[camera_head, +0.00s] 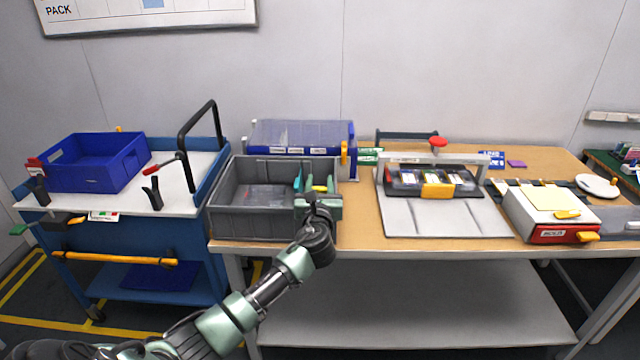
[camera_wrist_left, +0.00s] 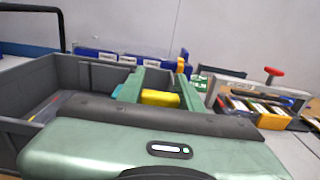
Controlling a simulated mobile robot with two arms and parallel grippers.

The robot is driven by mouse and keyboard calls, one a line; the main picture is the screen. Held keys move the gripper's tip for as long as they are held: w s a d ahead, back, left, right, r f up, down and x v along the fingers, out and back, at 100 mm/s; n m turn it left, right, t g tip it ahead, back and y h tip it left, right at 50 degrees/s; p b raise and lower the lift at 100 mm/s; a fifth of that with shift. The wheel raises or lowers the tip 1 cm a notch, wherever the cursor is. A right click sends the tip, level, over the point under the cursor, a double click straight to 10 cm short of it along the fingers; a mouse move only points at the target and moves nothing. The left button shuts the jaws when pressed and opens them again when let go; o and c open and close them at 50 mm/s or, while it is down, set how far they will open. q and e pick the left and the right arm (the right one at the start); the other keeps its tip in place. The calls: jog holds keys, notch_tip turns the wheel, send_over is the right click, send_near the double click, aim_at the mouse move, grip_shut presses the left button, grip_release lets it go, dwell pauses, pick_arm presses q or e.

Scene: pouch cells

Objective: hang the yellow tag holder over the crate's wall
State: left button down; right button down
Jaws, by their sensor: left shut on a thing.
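The grey crate (camera_head: 240,228) stands at the left end of the wooden bench. My left gripper (camera_head: 318,188) is at the crate's right wall, near its front right corner. In the left wrist view, its two green fingers (camera_wrist_left: 148,92) are shut on the yellow tag holder (camera_wrist_left: 160,98). Only a small yellow part of the holder shows between the fingers; the gripper body hides its lower part. In the head view a bit of the holder (camera_head: 319,188) shows too. I cannot tell whether it touches the crate wall. My right gripper is not in view.
A blue bin with a clear lid (camera_head: 300,137) stands behind the crate. A press fixture with a red knob (camera_head: 438,143) stands to the right. A blue cart (camera_head: 130,240) with a blue tray (camera_head: 90,172) and black handle is at left. Clear bench lies between crate and fixture.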

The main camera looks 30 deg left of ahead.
pick_arm(q)
jog(key=shift+p, duration=0.3)
dwell(0.5)
jog(key=shift+p, duration=0.55)
dwell(0.6)
jog(key=shift+f, duration=0.2)
jog(key=shift+f+b, duration=1.3)
jog(key=shift+f, duration=0.4)
jog(key=c, duration=0.9)
grip_release()
jog(key=shift+r, duration=0.1)
jog(key=shift+o, duration=0.2)
jog(key=v, duration=0.8)
